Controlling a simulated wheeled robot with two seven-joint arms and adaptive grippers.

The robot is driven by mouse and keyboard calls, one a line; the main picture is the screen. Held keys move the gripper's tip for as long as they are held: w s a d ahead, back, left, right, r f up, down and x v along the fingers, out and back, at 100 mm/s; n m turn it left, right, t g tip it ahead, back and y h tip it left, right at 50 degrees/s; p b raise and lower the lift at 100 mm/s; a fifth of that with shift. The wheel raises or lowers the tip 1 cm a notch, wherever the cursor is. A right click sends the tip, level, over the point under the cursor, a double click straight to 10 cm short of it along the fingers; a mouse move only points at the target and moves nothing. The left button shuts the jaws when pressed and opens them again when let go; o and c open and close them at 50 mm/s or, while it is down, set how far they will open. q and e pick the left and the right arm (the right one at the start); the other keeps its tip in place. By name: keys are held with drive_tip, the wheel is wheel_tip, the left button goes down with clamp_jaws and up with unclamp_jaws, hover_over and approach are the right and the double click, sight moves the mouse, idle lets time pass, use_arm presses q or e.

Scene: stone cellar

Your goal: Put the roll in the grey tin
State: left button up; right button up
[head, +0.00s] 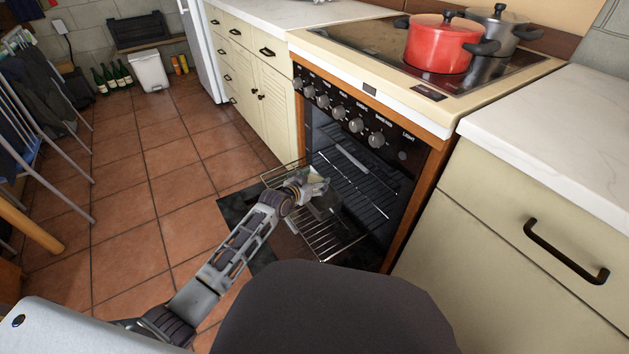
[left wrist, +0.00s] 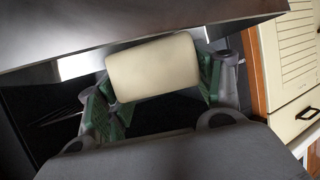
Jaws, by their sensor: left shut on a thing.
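The cream-coloured roll (left wrist: 153,67) sits between the green-padded fingers of my left gripper (left wrist: 155,95) in the left wrist view. In the head view my left gripper (head: 312,188) is over the pulled-out wire rack (head: 331,236) at the open oven, and a pale bit of the roll (head: 316,172) shows at its fingers. A greyish patch beside the gripper on the rack may be the grey tin, but the gripper covers much of it and I cannot tell. My right gripper is not in view.
The oven (head: 362,165) stands open, its lowered door (head: 240,205) near the floor under the rack. A red pot (head: 437,45) and a grey pot (head: 497,32) stand on the hob. Cabinets flank the oven.

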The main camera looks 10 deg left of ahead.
use_arm(q)
drive_tip(key=shift+f, duration=0.3)
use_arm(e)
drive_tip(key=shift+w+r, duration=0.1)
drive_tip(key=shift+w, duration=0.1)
use_arm(q)
drive_tip(key=o, duration=1)
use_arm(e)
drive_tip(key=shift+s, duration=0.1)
use_arm(q)
drive_tip(key=shift+r, duration=0.15)
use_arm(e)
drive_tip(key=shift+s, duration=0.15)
use_arm(q)
drive_tip(key=shift+r, duration=0.45)
drive_tip(key=shift+p+v, duration=0.55)
drive_tip(key=shift+v, duration=0.45)
drive_tip(key=shift+p+v, duration=2)
drive_tip(key=shift+v, duration=3)
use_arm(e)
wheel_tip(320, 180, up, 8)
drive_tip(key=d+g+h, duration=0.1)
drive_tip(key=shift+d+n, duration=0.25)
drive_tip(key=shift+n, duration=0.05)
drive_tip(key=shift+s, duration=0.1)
